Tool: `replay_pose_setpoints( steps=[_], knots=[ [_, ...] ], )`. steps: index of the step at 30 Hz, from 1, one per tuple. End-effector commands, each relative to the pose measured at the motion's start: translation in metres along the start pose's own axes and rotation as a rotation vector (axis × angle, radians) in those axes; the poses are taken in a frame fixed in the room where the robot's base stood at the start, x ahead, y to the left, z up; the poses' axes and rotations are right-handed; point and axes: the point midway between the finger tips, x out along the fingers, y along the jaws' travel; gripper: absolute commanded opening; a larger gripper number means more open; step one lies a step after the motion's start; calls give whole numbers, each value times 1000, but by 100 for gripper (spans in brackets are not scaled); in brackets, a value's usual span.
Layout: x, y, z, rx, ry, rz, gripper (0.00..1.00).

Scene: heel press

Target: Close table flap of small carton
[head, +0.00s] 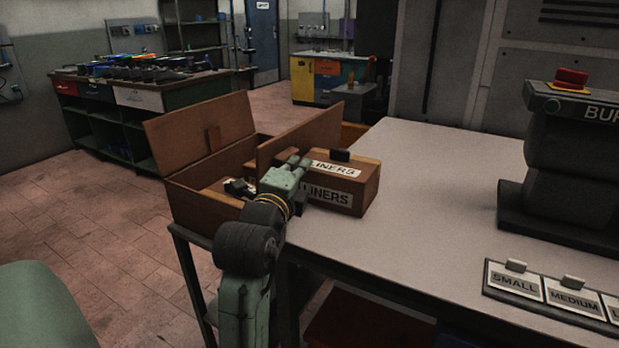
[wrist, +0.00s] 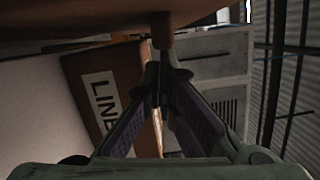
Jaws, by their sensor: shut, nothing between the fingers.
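The small carton (head: 215,178) is a brown open-topped box on a stand at the table's left edge. Its far-left flap (head: 193,125) stands up, leaning outward, with a small wooden knob on it. Its table flap (head: 300,132) also stands raised, between the carton's opening and the LINERS box. My gripper (head: 298,166) is on the table side of this flap, close to its face; it hides part of the flap. In the wrist view the shut, empty fingers (wrist: 157,76) point at a small brown peg under a brown panel (wrist: 90,22). I cannot tell whether they touch.
A brown box labelled LINERS (head: 357,195) stands on the table (head: 430,165) just right of my gripper; its label also shows in the wrist view (wrist: 100,98). A dark press with a red button (head: 571,77) and size-labelled plates (head: 515,281) are at right. The middle tabletop is clear.

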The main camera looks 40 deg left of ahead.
Motion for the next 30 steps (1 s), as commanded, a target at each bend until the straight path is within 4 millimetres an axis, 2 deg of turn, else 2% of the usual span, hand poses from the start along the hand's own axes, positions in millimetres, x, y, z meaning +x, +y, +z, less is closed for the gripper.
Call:
replay_pose_setpoints(
  steps=[14, 20, 26, 30],
  knots=[
    [10, -10, 37, -130, -1, 29, 0],
    [16, -17, 60, -302, 0, 73, 0],
    [21, -8, 82, -389, 0, 94, 0],
    [26, -9, 98, -484, 2, 120, 0]
  ],
)
